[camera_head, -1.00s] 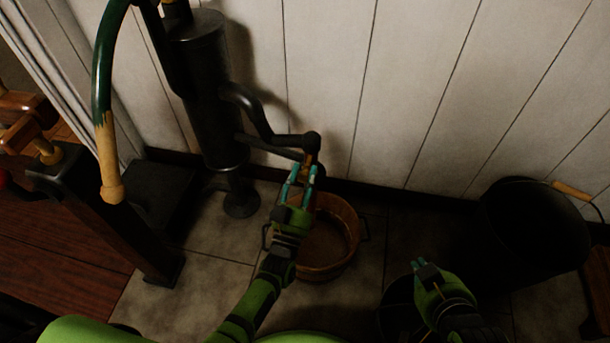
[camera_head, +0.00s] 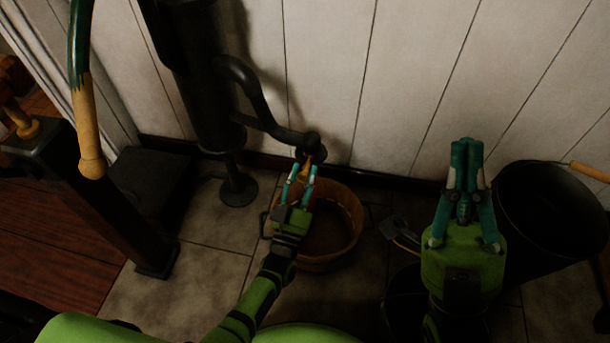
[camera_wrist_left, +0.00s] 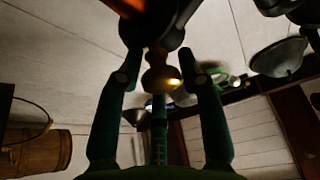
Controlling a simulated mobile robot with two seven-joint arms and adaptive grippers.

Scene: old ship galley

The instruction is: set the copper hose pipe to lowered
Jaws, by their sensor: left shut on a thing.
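The black pump (camera_head: 196,80) stands against the white wall, with a curved black spout arm (camera_head: 262,118) reaching right. At its end hangs a small copper-coloured pipe (camera_head: 305,172), mostly hidden by my fingers. In the left wrist view the copper pipe (camera_wrist_left: 160,75) shows between the fingers, below a dark round joint. My left gripper (camera_head: 303,174) is shut on this pipe, above the back of a wooden tub. My right gripper (camera_head: 466,146) is raised at the right, fingers together and empty, apart from the pump.
The wooden tub (camera_head: 352,214) stands on the tiles under the spout. A black bucket (camera_head: 550,225) stands at the right beside my right gripper. A pump handle with a wooden grip (camera_head: 90,150) hangs at the left, near a dark post (camera_head: 100,210).

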